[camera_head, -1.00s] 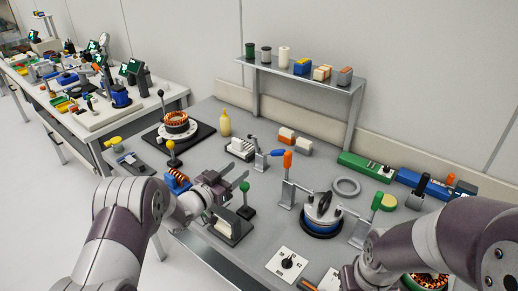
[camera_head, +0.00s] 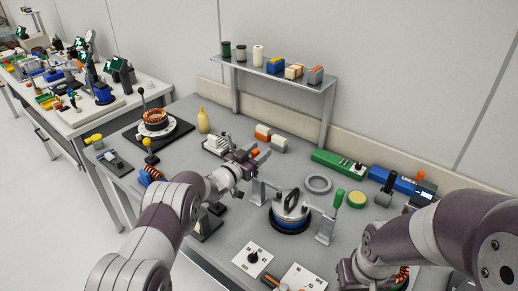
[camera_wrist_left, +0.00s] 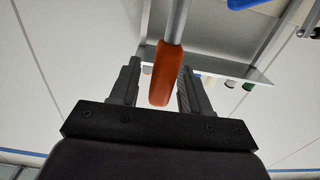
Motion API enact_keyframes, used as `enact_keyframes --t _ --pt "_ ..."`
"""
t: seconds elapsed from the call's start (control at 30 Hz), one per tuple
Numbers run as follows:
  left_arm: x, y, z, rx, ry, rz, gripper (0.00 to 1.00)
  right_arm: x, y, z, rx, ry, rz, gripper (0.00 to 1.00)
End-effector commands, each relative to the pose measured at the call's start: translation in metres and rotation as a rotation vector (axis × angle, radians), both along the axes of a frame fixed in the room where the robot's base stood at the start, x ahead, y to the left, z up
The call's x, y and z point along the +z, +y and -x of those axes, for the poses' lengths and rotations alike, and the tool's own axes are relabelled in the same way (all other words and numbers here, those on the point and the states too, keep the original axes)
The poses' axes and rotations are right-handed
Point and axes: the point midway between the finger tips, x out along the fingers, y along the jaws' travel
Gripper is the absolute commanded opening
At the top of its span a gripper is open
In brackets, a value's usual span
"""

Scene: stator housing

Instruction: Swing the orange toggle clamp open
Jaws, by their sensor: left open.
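The orange toggle clamp's metal base (camera_head: 258,191) stands on the grey bench, left of the round stator housing (camera_head: 290,212) with its blue lower ring. My left gripper (camera_head: 251,156) is at the top of this clamp and hides much of its handle in the head view. In the left wrist view, the orange handle (camera_wrist_left: 167,75) on its metal rod lies between the two dark fingers, with gaps visible on both sides. The gripper is open. My right arm comes in at the lower right; its fingers are not visible.
A green-handled clamp (camera_head: 339,198) stands right of the housing. A grey ring (camera_head: 318,184) lies behind it. White switch plates (camera_head: 252,258) lie at the front. A raised shelf (camera_head: 275,75) stands at the back. A blue part (camera_wrist_left: 245,3) shows in the wrist view.

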Motion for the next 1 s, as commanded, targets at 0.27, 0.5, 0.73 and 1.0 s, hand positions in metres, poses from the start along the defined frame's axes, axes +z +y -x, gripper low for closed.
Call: enact_keyframes --t 0.27,0.5,0.73,1.0 --pt "0.000 -0.005 -0.006 0.001 0.001 0.001 0.47 0.001 0.000 0.000 0.000 0.000 0.000 0.43" --pt "0.000 -0.004 -0.006 0.000 0.000 0.000 0.01 0.001 0.000 0.000 0.000 0.000 0.000 0.43" --pt "-0.001 -0.004 -0.006 0.001 0.004 0.005 0.00 0.000 0.000 0.000 0.000 0.000 0.000 0.43" --pt "-0.004 0.004 -0.012 0.001 0.061 0.084 0.00 -0.009 0.000 0.000 0.000 0.000 0.000 0.43"
